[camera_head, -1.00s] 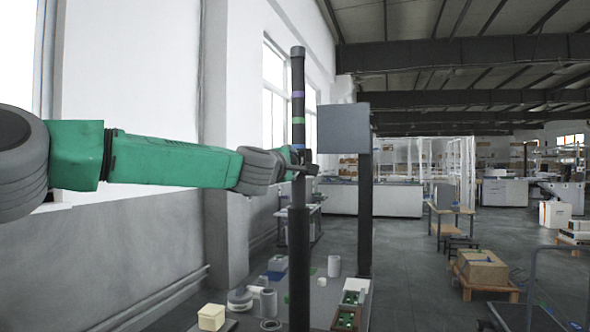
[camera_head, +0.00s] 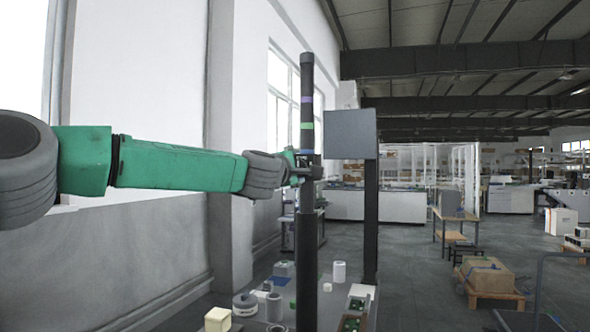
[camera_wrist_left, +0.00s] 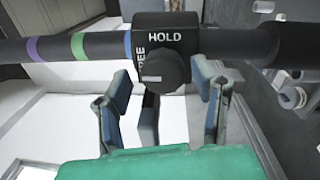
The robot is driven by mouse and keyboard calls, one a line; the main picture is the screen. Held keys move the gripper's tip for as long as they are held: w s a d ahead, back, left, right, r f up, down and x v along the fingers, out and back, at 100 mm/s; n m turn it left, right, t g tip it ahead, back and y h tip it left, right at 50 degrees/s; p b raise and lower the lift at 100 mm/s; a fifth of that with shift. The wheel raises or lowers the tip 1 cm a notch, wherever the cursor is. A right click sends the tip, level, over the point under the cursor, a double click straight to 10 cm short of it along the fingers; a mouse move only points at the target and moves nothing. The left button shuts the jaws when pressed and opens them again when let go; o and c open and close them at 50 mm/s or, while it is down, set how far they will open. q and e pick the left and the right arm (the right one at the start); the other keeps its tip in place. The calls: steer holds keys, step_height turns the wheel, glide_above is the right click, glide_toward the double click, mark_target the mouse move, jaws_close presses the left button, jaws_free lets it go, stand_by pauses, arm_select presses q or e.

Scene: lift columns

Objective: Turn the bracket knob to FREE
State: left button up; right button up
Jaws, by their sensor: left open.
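A dark upright column (camera_head: 306,90) with purple, green and blue bands stands ahead. Its black bracket (camera_wrist_left: 166,20) carries a round dark knob (camera_wrist_left: 163,70), large in the left wrist view. HOLD is printed above the knob and FREE, partly hidden, at its left. A short white mark shows on the knob's lower left face; I cannot tell surely which label it points to. My left gripper (camera_head: 300,170) is at the bracket. In the wrist view its open fingers (camera_wrist_left: 163,105) stand on either side below the knob, apart from it. My right gripper is not in view.
A grey panel on a dark post (camera_head: 351,135) stands right of the column. Below is a table (camera_head: 255,325) with a yellow block (camera_head: 217,320), white cylinders (camera_head: 339,272) and green-filled trays (camera_head: 353,322).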

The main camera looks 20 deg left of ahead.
arm_select(q)
steer(key=shift+f, duration=0.1)
steer(key=s, duration=1.2)
steer(key=shift+a+f, duration=0.25)
steer(key=shift+f, duration=0.1)
steer(key=shift+d, duration=0.15)
